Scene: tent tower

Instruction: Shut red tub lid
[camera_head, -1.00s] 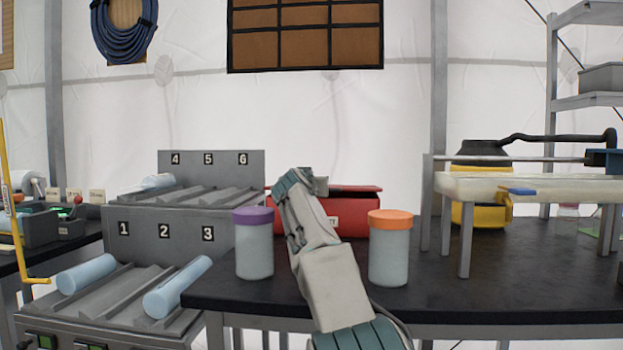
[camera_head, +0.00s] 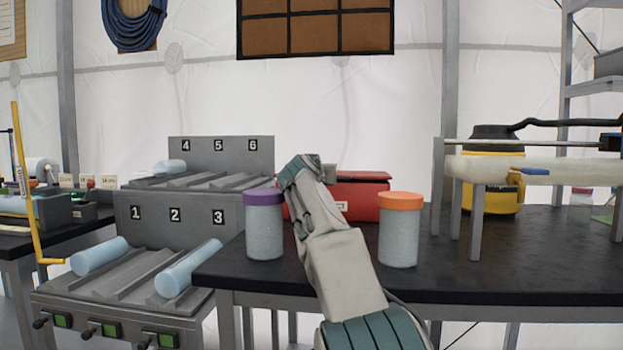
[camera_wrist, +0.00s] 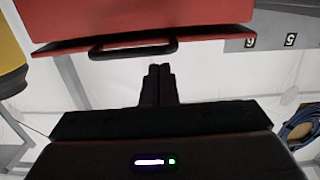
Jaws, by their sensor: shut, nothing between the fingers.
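The red tub (camera_head: 361,203) stands on the black table, partly hidden behind my arm and an orange-capped jar. Its red lid (camera_head: 362,176) lies over the top, nearly level; a thin dark line shows under the lid's edge, and I cannot tell whether it is fully down. In the wrist view the red surface with its dark handle (camera_wrist: 135,50) fills the top. My gripper (camera_wrist: 159,70) is shut and empty, just short of the handle and apart from it in that picture. In the head view my arm hides the fingertips.
A purple-capped jar (camera_head: 264,226) stands left of my arm and an orange-capped jar (camera_head: 399,231) right of it, both close. A grey numbered rack (camera_head: 140,255) is at the left. A white-topped stand (camera_head: 530,168) and a yellow container (camera_head: 490,195) are at the right.

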